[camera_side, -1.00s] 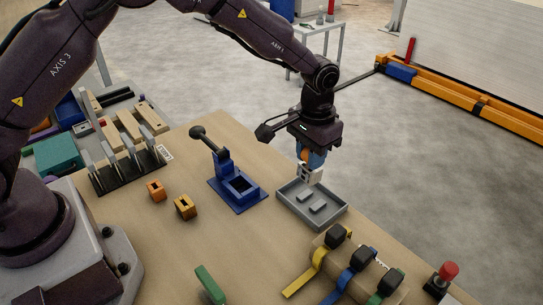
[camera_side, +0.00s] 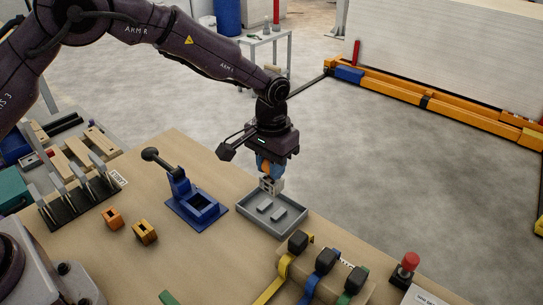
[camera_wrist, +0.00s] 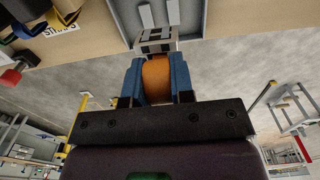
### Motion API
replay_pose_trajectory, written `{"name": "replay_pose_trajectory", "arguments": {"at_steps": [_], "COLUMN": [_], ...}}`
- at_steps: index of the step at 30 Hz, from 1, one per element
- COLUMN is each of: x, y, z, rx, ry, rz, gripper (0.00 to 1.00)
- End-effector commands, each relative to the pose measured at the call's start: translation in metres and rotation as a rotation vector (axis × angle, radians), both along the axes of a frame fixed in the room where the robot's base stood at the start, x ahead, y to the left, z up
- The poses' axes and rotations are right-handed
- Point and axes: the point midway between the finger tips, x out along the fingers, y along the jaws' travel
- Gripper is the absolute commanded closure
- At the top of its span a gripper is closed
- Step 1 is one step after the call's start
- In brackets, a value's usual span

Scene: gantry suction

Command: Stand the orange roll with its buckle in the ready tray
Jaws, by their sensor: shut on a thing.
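The orange roll (camera_wrist: 157,84) is clamped between the two blue fingers of my gripper (camera_side: 271,166), and only a small patch of it shows in the side view (camera_side: 266,169). The grey metal buckle (camera_side: 271,186) sits at the roll's lower end; in the wrist view the buckle (camera_wrist: 155,40) lies beyond the fingertips. The grey ready tray (camera_side: 296,224) is shallow, with two raised blocks on its floor. The tray's wall (camera_wrist: 192,18) shows behind the buckle in the wrist view.
A blue fixture with a black-knobbed lever (camera_side: 197,208) stands left of the tray. Yellow, blue and green straps with black heads (camera_side: 325,261) lie in front, with a red button (camera_side: 411,261) to their right.

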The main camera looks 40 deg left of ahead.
Motion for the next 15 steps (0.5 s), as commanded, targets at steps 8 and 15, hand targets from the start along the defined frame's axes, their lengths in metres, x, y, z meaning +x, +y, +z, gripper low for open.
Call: {"name": "replay_pose_trajectory", "arguments": {"at_steps": [8,15], "x": [0.000,0.000], "y": [0.000,0.000], "z": [-0.023,-0.031], "rx": [0.000,-0.001], "ry": [-0.001,-0.001], "rz": [0.000,0.000], "gripper": [1.00,1.00]}}
